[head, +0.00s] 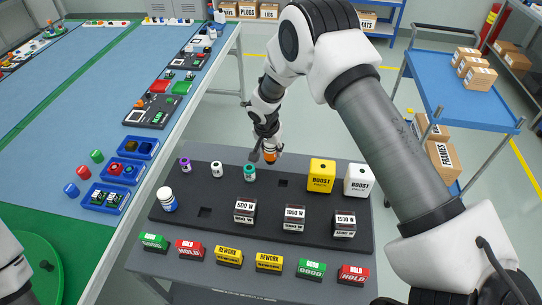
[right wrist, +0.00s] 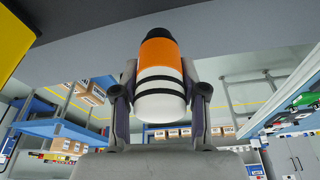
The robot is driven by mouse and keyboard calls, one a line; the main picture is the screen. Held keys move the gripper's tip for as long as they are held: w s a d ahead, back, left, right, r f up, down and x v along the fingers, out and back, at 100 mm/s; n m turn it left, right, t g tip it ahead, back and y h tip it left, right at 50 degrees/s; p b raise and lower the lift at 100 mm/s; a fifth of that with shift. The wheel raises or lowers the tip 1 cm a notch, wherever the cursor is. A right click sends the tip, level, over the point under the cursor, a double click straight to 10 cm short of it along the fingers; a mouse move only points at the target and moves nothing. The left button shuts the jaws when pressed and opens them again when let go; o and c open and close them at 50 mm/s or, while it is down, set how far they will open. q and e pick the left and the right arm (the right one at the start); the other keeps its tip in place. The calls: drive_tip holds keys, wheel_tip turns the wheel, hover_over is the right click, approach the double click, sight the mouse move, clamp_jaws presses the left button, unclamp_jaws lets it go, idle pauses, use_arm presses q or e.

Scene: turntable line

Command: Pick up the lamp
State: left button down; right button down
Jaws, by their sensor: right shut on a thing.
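My right gripper (head: 266,147) is shut on the lamp (head: 270,156), a small cylinder with an orange band. In the right wrist view the lamp (right wrist: 161,75) has a dark end, an orange body, black stripes and a white part, and sits between the two fingers (right wrist: 160,95). In the head view it is near the back edge of the black tray (head: 225,226), close to an empty square socket (head: 283,183). Its exact height over the tray is hard to tell. My left gripper is out of view.
The tray holds small purple, white and green-topped pieces (head: 250,172), yellow and white BOOST blocks (head: 321,176), and several dark-and-white labelled blocks (head: 245,211). Coloured HOLD, REWORK and GOOD blocks (head: 228,256) line the front. A blue bench (head: 70,90) stands left, a blue cart (head: 450,95) right.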

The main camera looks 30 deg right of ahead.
wheel_tip(320, 180, up, 15)
drive_tip(key=b, duration=0.3)
drive_tip(key=shift+b, duration=0.4)
drive_tip(key=shift+r, duration=0.1)
